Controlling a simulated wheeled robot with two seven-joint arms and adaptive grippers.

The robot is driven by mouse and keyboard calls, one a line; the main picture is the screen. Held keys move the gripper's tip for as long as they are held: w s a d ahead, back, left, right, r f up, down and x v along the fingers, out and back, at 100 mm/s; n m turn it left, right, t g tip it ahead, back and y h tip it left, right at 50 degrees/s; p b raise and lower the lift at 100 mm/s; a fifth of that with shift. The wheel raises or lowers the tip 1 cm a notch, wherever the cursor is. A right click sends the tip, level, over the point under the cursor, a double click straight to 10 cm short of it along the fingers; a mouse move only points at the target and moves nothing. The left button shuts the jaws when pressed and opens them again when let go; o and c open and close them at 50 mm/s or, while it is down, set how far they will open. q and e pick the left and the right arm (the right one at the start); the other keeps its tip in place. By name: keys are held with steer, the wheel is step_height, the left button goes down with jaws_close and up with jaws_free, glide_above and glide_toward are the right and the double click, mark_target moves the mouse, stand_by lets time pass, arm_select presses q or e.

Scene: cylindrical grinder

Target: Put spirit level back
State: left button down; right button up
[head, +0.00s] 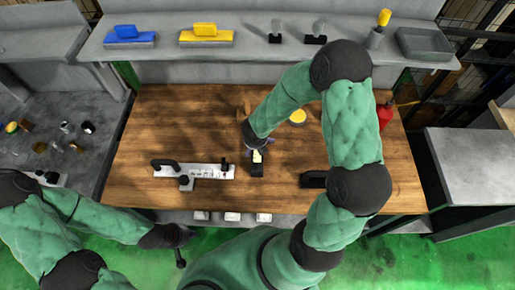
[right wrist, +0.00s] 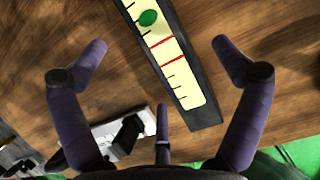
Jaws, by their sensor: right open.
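The spirit level (head: 257,168) lies on the wooden bench, just in front of my right arm's wrist. In the right wrist view the spirit level (right wrist: 175,72) shows a dark frame, a pale yellow face with black and red marks, and a green bubble. My right gripper (right wrist: 160,45) is open above it, with purple fingers to either side of the level and another below, and holds nothing. In the head view this gripper is mostly hidden by its arm. My left gripper (head: 180,257) hangs low at the bench's front left, away from the level; its fingers are unclear.
A white plate with black handles (head: 205,171) lies left of the level. A black object (head: 312,180) lies to the right, partly behind my arm. A yellow round item (head: 297,117) and a red bottle (head: 385,115) are farther back. The shelf (head: 265,45) holds blue and yellow blocks.

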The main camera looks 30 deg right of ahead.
steer(key=x, duration=0.3)
steer(key=b+x, duration=0.1)
steer(key=shift+a+f, duration=0.3)
steer(key=shift+f, duration=0.1)
steer(key=shift+w+d+f, duration=0.1)
steer(key=shift+d+f, duration=0.05)
steer(key=shift+f, duration=0.2)
steer(key=c, duration=1.7)
steer(key=shift+r, duration=0.15)
steer(key=shift+c, duration=0.4)
